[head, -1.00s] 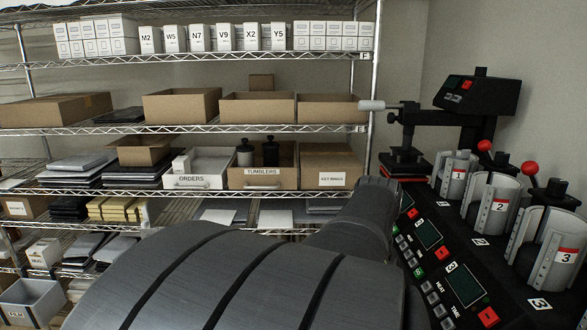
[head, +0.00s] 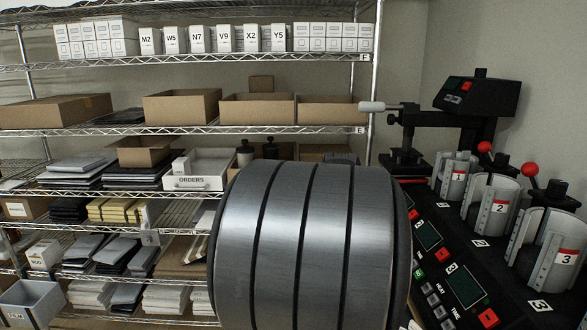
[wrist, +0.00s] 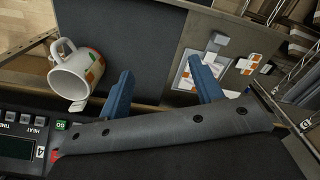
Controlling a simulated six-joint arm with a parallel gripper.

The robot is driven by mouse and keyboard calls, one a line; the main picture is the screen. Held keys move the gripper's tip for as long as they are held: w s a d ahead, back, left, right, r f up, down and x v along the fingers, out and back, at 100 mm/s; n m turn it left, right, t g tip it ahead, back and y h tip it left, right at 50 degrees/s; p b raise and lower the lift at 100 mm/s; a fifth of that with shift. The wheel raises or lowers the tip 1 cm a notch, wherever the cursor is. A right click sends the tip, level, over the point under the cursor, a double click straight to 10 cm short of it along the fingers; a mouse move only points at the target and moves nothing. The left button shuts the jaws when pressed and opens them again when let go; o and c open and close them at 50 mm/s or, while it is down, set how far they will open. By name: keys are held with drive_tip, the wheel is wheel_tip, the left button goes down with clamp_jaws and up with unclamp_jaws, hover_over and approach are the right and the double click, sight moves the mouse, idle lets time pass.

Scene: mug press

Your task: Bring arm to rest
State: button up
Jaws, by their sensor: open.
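My gripper (wrist: 160,66) shows in the wrist view with its two blue fingers spread apart and nothing between them. A white mug (wrist: 80,76) with orange and green patches is left of the left finger, apart from it, its handle towards the upper left. The mug press (head: 480,210) stands at the right in the head view, with numbered silver mug holders marked 1, 2 and 3. My arm's large grey link fills the lower middle of the head view. The gripper is out of sight there.
A dark grey mat (wrist: 135,30) lies beyond the fingers in the wrist view. A printed card (wrist: 195,75) is near the right finger. Wire shelves (head: 180,130) with boxes and trays stand behind my arm. The press control panel (wrist: 25,135) is at the wrist view's lower left.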

drive_tip(key=w+a+r+n, duration=0.1)
drive_tip(key=w+a+n, duration=0.3)
drive_tip(key=w+n, duration=0.4)
drive_tip(key=shift+w, duration=0.2)
